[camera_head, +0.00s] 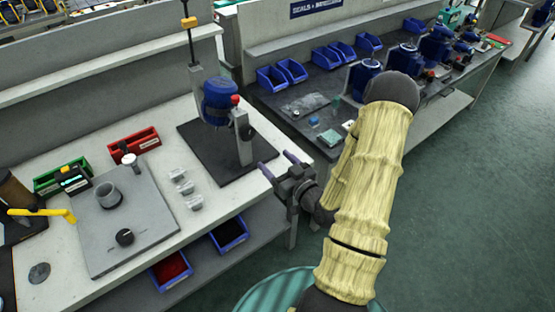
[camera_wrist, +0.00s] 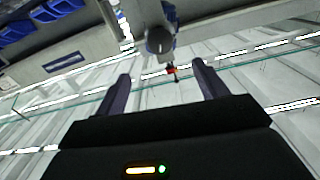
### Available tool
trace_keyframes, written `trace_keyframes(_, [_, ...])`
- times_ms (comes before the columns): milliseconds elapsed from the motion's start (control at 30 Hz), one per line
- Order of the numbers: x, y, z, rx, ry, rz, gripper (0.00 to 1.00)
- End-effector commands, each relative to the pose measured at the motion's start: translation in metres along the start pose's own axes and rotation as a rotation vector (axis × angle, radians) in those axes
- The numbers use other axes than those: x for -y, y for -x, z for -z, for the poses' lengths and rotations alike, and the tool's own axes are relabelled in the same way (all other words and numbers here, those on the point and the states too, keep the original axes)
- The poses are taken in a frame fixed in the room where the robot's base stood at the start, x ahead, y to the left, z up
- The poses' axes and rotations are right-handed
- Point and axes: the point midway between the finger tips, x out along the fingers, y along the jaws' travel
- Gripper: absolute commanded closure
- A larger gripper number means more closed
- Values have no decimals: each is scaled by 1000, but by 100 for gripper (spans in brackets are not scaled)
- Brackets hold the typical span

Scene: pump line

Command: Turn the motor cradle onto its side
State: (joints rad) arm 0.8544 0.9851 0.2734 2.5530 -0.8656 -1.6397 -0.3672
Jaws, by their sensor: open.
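The motor cradle (camera_head: 243,136) has grey uprights and holds a blue motor (camera_head: 220,95). It stands on a dark mat on the white bench, with a red knob (camera_head: 235,99) at the top of its near upright. The motor looks upright. My gripper (camera_head: 278,163) is open and empty, to the right of the cradle and apart from it, near the bench's right end. In the wrist view the two fingers (camera_wrist: 160,73) are spread wide.
A tool with a yellow band hangs above the motor (camera_head: 188,22). Left on the bench are a grey plate (camera_head: 150,235), red (camera_head: 135,145) and green (camera_head: 60,178) bins, and small clear trays (camera_head: 185,187). A second bench (camera_head: 270,100) with blue bins stands behind.

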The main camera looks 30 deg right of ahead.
Motion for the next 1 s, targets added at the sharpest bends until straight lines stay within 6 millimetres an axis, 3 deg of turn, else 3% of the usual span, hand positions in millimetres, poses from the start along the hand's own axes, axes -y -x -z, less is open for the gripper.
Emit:
trace_keyframes(167, [0,0,-1,0,0,0,28])
trace_keyframes(200, [0,0,-1,0,0,0,32])
trace_keyframes(367, [4,-4,-3,36,15,15,64])
trace_keyframes(500, [14,-13,-11,162,62,49,91])
trace_keyframes(567, [20,-16,-16,243,91,64,100])
trace_keyframes(767, [33,-18,-26,541,173,63,100])
trace_keyframes(1000, [47,1,-15,843,198,-24,100])
